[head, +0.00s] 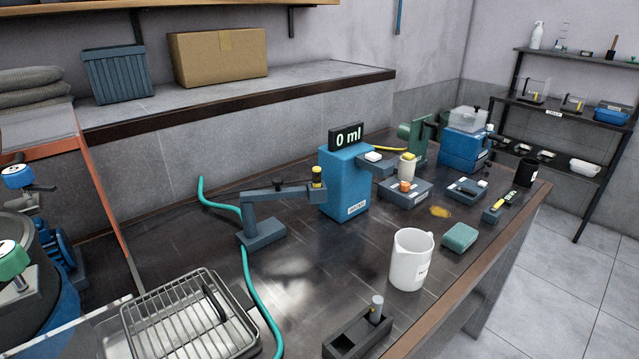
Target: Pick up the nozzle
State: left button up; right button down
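Neither gripper is in view. No part is clearly marked as the nozzle. A small light-grey cylindrical piece (376,306) stands upright in a dark block holder (352,338) at the table's front edge; it may be the nozzle. A dark piece with a yellow band (317,177) sits upright at the end of a grey stand arm (278,191), and I cannot tell whether it is a nozzle. Nothing holds either piece.
A white jug (411,260) and green sponge (460,237) stand near the front edge. A blue dispenser (345,182) reads "0 ml". A wire rack tray (185,318) and teal hose (262,305) lie at left. Dark tabletop (320,275) is bare between the stand and jug.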

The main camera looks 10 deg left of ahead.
aim_at(317, 170)
jog(key=i+l+u, duration=0.1)
jog(key=l+u, duration=0.2)
jog(key=u, duration=0.15)
jog(key=l+u, duration=0.3)
jog(key=u, duration=0.15)
jog(key=i+l+u, duration=0.1)
jog(key=l+u, duration=0.2)
jog(key=u, duration=0.15)
jog(key=l+u, duration=0.3)
jog(key=u, duration=0.2)
jog(key=k+l+u, duration=0.15)
jog(key=l+u, duration=0.15)
jog(key=u, duration=0.15)
